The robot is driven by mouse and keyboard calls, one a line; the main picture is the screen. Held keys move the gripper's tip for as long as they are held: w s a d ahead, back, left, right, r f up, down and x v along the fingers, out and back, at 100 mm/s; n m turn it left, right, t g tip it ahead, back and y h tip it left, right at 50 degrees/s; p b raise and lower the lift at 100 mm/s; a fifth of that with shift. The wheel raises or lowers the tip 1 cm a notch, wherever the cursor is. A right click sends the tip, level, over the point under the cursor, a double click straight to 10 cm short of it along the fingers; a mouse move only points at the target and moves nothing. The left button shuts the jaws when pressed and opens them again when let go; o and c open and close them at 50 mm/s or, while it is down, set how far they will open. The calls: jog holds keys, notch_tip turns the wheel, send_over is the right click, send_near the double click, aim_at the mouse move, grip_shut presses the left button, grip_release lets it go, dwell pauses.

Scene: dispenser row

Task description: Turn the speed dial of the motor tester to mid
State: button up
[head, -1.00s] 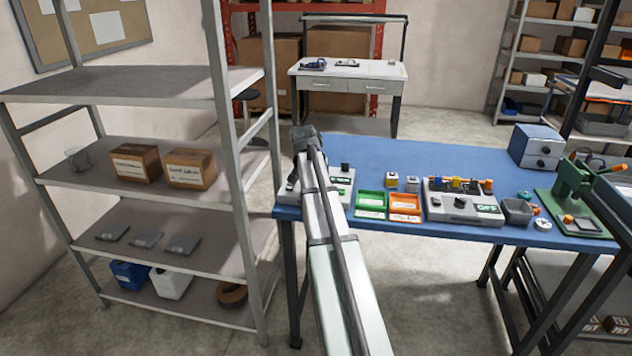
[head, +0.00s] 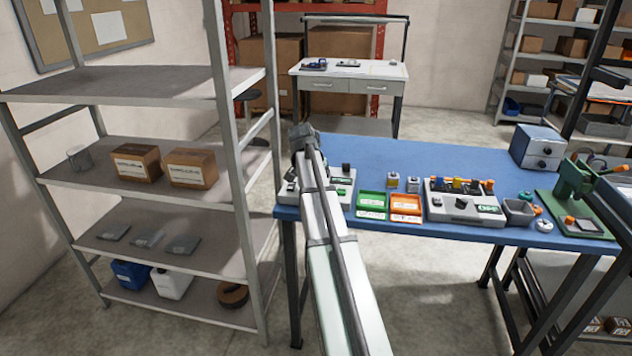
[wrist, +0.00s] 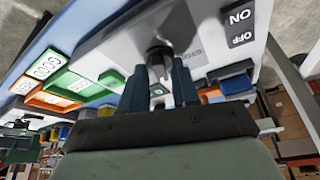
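A pale grey device with a dark dial (wrist: 158,54) and OFF and ON labels is close up in the wrist view. It looks like the motor tester (head: 341,190), partly hidden behind my arm at the left end of the blue bench. My gripper (wrist: 160,76) is at the dial, with one blue-grey finger on each side of it. The fingers are apart; whether both touch the dial is unclear. The dial's pointer and scale cannot be read.
A green tray (head: 371,214) and an orange tray (head: 405,219) lie right of the tester. Farther right are another grey device (head: 458,217), a dark bin (head: 519,214) and a green press (head: 573,180). The bench's back is mostly clear. A metal shelf (head: 228,203) stands left.

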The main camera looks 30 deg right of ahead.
jog(key=shift+o, duration=0.8)
jog(key=v, duration=1.4)
jog(key=shift+s+f, duration=0.1)
jog(key=shift+f, duration=0.15)
